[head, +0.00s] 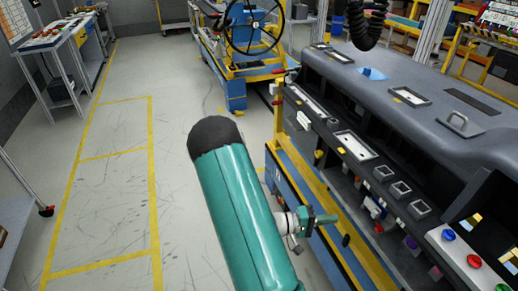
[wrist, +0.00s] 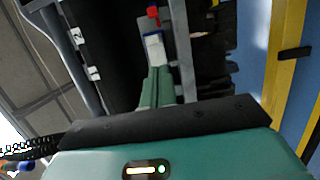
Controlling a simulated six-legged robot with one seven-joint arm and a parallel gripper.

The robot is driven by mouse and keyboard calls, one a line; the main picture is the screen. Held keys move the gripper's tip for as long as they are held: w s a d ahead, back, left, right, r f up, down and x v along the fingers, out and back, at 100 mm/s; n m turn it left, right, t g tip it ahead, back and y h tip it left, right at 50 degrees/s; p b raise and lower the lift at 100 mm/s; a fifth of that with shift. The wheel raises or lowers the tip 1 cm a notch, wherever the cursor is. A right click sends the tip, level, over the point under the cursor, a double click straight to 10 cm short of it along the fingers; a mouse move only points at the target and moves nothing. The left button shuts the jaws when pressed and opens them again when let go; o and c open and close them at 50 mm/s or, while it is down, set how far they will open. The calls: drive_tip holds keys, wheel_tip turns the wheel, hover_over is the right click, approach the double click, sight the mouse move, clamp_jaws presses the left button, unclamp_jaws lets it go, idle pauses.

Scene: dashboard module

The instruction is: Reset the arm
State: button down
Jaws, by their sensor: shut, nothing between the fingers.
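My green arm reaches up from the bottom of the head view, with its dark rounded elbow in the middle of the floor. My gripper (head: 326,219) points right, toward the lower front of the grey dashboard module (head: 415,75). In the wrist view the green fingers of my gripper (wrist: 157,84) are together with nothing held. A small white and blue part (wrist: 154,42) and a red part (wrist: 153,15) show beyond the fingertips. I cannot tell how far away they are.
A yellow and blue frame (head: 318,190) runs under the dashboard, close to my gripper. A cart with a black steering wheel (head: 252,22) stands at the back. A workbench (head: 48,42) is at the far left. The yellow-lined floor (head: 115,190) left of my arm is clear.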

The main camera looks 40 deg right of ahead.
drive_tip(key=w+a+r+n+t+y, duration=0.1)
drive_tip(key=w+a+r+t+y, duration=0.35)
drive_tip(key=a+r, duration=0.4)
drive_tip(key=w+a+r+t+y, duration=0.3)
drive_tip(key=w+a+r+y, duration=0.15)
drive_tip(key=a, duration=0.75)
drive_tip(key=a+r+n+t+y, duration=0.2)
drive_tip(key=a+r, duration=0.4)
drive_tip(key=a, duration=0.3)
drive_tip(key=a+r+n+t+y, duration=0.3)
drive_tip(key=a+r+n+t, duration=0.1)
drive_tip(key=a+r+t, duration=0.3)
drive_tip(key=shift+a+r, duration=0.2)
drive_tip(key=shift+a, duration=0.8)
drive_tip(key=shift+d, duration=0.2)
